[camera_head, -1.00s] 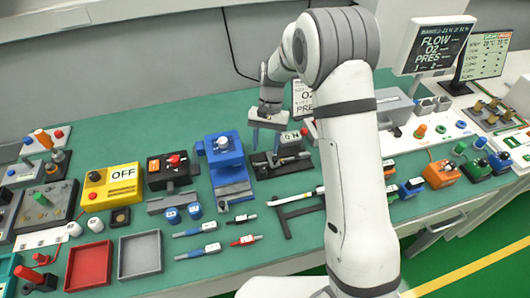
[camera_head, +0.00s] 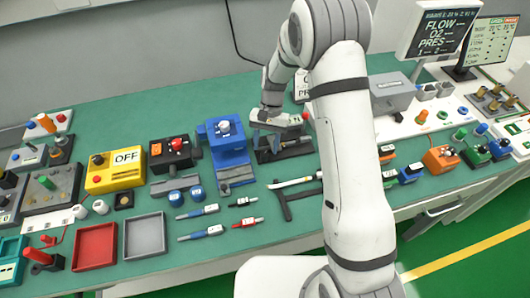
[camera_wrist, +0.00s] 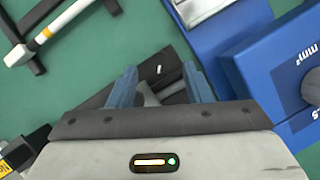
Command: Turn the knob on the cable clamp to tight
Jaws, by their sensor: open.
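My gripper (camera_head: 274,133) is over a low black device (camera_head: 290,151) near the middle of the bench. In the wrist view its two blue fingers (camera_wrist: 160,86) are apart. The black device (camera_wrist: 172,66), with a small white mark, lies beneath and between them; I cannot tell whether they touch it. A blue device (camera_head: 229,148) with a round grey-blue knob (camera_head: 223,127) stands just left of my gripper. In the wrist view its blue body (camera_wrist: 275,60) is at the right, with "mm²" lettering. No label shows which device is the cable clamp. The knob's setting is unreadable.
A black box with a red knob (camera_head: 176,145) and a yellow OFF box (camera_head: 115,179) stand further left. A black stand with a white rod (camera_head: 291,183) lies in front. Pens (camera_head: 200,231) and trays (camera_head: 144,250) lie near the front edge.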

